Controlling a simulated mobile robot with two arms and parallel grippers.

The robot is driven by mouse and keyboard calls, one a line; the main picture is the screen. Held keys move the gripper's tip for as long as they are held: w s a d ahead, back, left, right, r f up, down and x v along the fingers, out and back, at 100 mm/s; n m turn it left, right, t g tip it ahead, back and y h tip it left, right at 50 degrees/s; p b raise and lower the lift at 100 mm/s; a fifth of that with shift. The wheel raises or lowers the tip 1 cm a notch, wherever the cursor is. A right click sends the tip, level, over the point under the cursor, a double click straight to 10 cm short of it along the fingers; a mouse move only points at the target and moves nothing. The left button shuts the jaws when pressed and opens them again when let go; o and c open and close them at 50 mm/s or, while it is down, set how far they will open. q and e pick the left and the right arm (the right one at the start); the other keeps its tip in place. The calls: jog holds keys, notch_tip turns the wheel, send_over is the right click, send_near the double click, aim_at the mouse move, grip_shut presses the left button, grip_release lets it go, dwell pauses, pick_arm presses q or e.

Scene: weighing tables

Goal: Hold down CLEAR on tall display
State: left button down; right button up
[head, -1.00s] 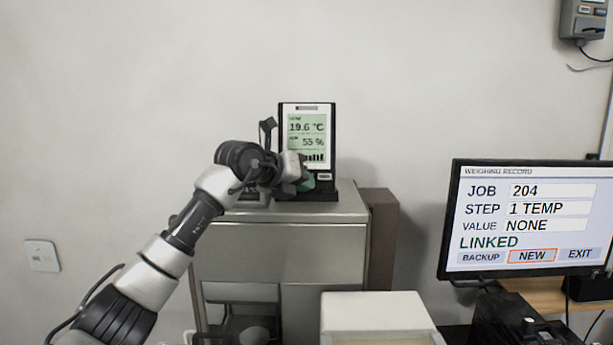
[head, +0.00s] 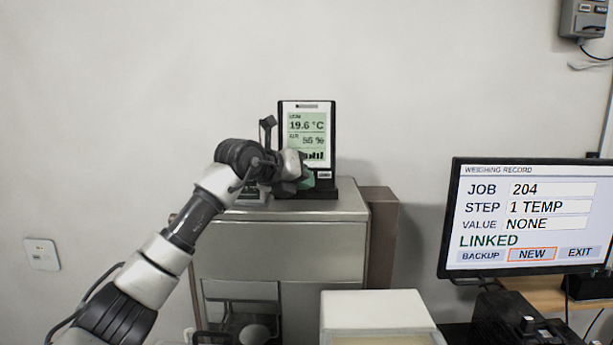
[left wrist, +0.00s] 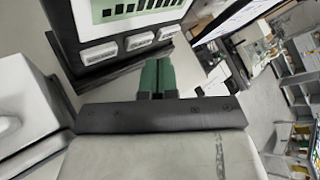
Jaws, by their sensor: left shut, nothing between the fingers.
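The tall display (head: 308,150) is an upright black-framed unit with a pale green screen reading 19.6 °C, standing on a metal cabinet. My left gripper (head: 307,182) is shut and empty, in front of the display's lower part. The left wrist view shows its green fingertips (left wrist: 157,72) close to the display's button row, by the middle button (left wrist: 138,41) and right button (left wrist: 167,33). A left button (left wrist: 98,53) also shows. The button labels are too small to read, and I cannot tell whether the fingertips touch a button. My right gripper is not in view.
The metal cabinet (head: 280,247) carries the display and a grey device (head: 252,198) beside it, partly behind my arm. A white box (head: 372,305) stands in front. A monitor (head: 530,220) at right shows JOB 204, STEP 1 TEMP, VALUE NONE, LINKED.

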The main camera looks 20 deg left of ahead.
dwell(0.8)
pick_arm(q)
jog(key=shift+w+a+p, duration=0.1)
jog(key=shift+w+p, duration=0.2)
jog(key=shift+p, duration=0.1)
jog(key=shift+w, duration=0.1)
jog(key=shift+w+a+f+p, duration=0.1)
jog(key=shift+w+p, duration=0.3)
jog(key=shift+p, duration=0.05)
dwell(0.5)
dwell(1.3)
jog(key=shift+f, duration=0.1)
jog(key=shift+s+f+b, duration=0.15)
jog(key=shift+s+b, duration=0.25)
jog(key=shift+b, duration=0.2)
jog(key=shift+s+r, duration=0.25)
jog(key=shift+s, duration=0.05)
